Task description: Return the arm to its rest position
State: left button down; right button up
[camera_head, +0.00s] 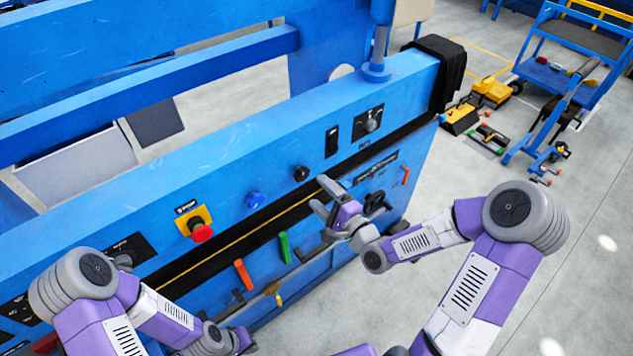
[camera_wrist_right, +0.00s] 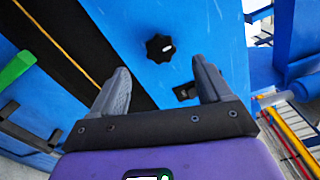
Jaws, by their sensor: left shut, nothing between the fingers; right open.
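My right gripper (camera_head: 320,194) is open and empty in the head view, in front of the blue panel's dark slot. In the right wrist view its two grey fingers (camera_wrist_right: 162,70) stand apart with nothing between them. A black knob (camera_wrist_right: 160,48) on the blue panel shows beyond the fingertips, apart from them. My left gripper (camera_head: 243,343) is at the bottom edge of the head view, low in front of the machine; it is shut and empty, and its fingers are partly cut off.
The blue machine (camera_head: 230,160) fills the left and middle. Its front carries a red stop button (camera_head: 201,232), a blue button (camera_head: 254,200), a black knob (camera_head: 301,173), and orange and green handles (camera_head: 284,247). A blue cart (camera_head: 570,75) stands far right.

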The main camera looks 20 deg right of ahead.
jog(key=s+a+f+n+g, duration=0.3)
jog(key=f+g, duration=0.1)
jog(key=f, duration=0.4)
jog(key=s+a+f+n+g, duration=0.2)
jog(key=a+f+n+g, duration=0.1)
jog(key=f, duration=0.6)
jog(key=s+a+f+n+g+h, duration=0.2)
jog(key=s+f+n+g, duration=0.6)
jog(key=s+f, duration=0.5)
jog(key=s+g, duration=0.1)
jog(key=s, duration=0.2)
jog(key=shift+s+a+n+g, duration=0.2)
jog(key=shift+s+n+g, duration=0.1)
jog(key=shift+n, duration=0.1)
jog(key=shift+w, duration=0.1)
